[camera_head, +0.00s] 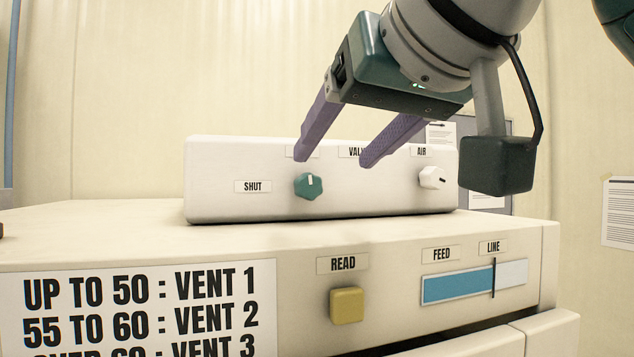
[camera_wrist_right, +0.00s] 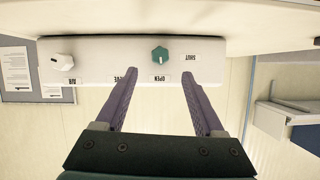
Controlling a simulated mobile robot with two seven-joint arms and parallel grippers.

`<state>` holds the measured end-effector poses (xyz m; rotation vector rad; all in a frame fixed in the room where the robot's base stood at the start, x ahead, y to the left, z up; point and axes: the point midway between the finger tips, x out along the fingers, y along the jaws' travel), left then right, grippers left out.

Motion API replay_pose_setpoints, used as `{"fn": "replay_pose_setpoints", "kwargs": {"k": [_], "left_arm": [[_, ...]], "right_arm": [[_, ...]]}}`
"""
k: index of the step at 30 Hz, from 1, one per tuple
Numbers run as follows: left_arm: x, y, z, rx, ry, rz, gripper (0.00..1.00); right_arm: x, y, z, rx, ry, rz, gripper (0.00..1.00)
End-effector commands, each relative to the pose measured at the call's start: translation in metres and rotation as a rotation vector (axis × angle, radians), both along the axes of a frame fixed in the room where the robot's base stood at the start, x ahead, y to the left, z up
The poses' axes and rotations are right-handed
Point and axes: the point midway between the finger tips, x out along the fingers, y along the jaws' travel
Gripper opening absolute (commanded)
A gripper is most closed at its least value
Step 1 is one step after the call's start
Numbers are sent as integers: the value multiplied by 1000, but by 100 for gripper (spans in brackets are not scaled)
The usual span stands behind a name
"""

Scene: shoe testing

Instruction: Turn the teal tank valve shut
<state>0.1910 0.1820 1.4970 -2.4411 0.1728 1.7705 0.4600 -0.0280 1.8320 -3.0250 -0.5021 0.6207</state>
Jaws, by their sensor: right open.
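The teal valve knob (camera_head: 308,186) is on the front of a white box, with a white pointer mark at its top. A SHUT label (camera_head: 253,186) is to its left. A label above it is partly hidden by a finger in the head view and reads OPEN in the right wrist view (camera_wrist_right: 161,78). My right gripper (camera_head: 332,158) is open and empty, its two purple fingers in front of the box's upper part. In the right wrist view the teal knob (camera_wrist_right: 160,54) lies between the lines of the fingers, beyond their tips. My left gripper is not in view.
A white AIR knob (camera_head: 432,177) is at the right end of the white box (camera_head: 370,195). The box stands on a cream cabinet with a yellow READ button (camera_head: 347,304), a blue FEED gauge (camera_head: 458,287) and a vent sign (camera_head: 140,310).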

Motion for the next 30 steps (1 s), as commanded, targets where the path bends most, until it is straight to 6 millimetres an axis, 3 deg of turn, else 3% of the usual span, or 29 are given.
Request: {"fn": "replay_pose_setpoints", "kwargs": {"k": [9, 15, 27, 30], "left_arm": [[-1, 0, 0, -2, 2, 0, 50], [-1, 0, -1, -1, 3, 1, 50], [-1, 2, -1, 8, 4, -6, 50], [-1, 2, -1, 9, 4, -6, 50]], "right_arm": [[49, 17, -22, -2, 3, -2, 70], [68, 24, -30, -2, 1, 0, 70], [74, 26, -33, -1, 0, 0, 70], [74, 26, -33, -1, 0, 0, 62]]}}
